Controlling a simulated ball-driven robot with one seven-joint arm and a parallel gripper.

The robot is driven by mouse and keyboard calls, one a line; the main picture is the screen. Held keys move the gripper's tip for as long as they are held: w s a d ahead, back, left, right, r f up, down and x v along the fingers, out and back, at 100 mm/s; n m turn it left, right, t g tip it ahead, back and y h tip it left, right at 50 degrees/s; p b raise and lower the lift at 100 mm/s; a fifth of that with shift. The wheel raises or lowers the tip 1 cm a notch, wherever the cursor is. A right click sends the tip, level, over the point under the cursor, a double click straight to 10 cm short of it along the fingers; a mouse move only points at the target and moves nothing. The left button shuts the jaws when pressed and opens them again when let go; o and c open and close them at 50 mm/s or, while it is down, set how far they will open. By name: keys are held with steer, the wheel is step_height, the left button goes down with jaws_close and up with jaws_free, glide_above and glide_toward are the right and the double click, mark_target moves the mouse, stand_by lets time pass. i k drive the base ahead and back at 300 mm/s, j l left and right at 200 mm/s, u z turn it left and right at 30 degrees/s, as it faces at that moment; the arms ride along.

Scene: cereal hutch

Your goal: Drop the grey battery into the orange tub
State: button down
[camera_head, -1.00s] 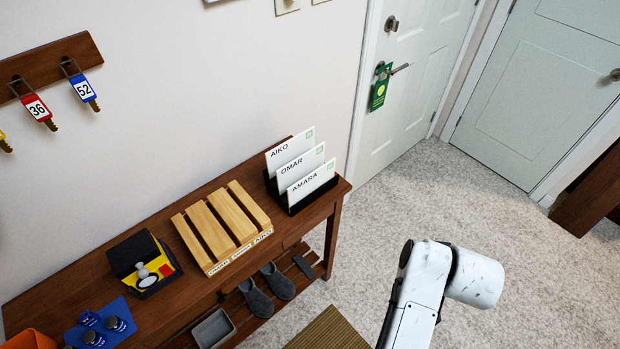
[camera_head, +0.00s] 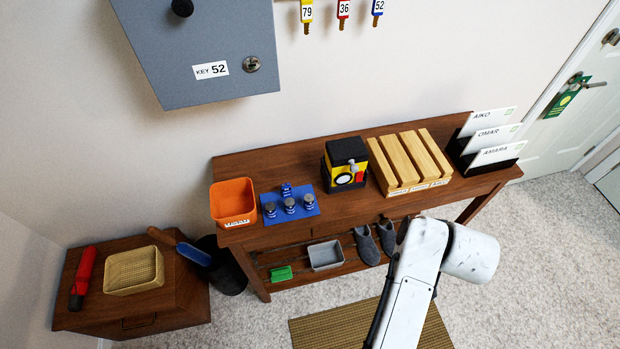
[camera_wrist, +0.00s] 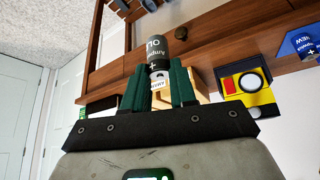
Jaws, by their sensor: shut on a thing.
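My gripper (camera_wrist: 158,82) shows in the wrist view with its green fingers shut on a dark grey battery (camera_wrist: 157,52). The battery has white print and a plus sign, and sticks out past the fingertips. In the head view only my white arm shows at the lower right; the gripper and held battery are not visible there. The orange tub (camera_head: 233,203) stands at the left end of the wooden bench top, open upward, with a white label on its front. The tub does not show in the wrist view.
Right of the tub are a blue mat (camera_head: 302,211) bearing several small cylinders, a black-and-yellow box (camera_head: 345,163), a slatted wooden rack (camera_head: 410,160) and a card holder (camera_head: 487,150). A grey key cabinet (camera_head: 200,50) hangs above. A low wooden cabinet (camera_head: 130,290) stands left.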

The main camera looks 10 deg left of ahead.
mark_target(243, 207)
steer(key=u, duration=0.4)
steer(key=l+u, duration=0.15)
steer(key=u, duration=0.25)
steer(key=l+u, duration=0.1)
steer(key=u, duration=0.3)
steer(key=l+u, duration=0.1)
steer(key=u, duration=0.35)
steer(key=k+l, duration=0.1)
steer(key=l, duration=0.45)
steer(key=k+l, duration=0.1)
steer(key=l, duration=0.45)
steer(key=k+l+u, duration=0.1)
steer(key=l, duration=0.45)
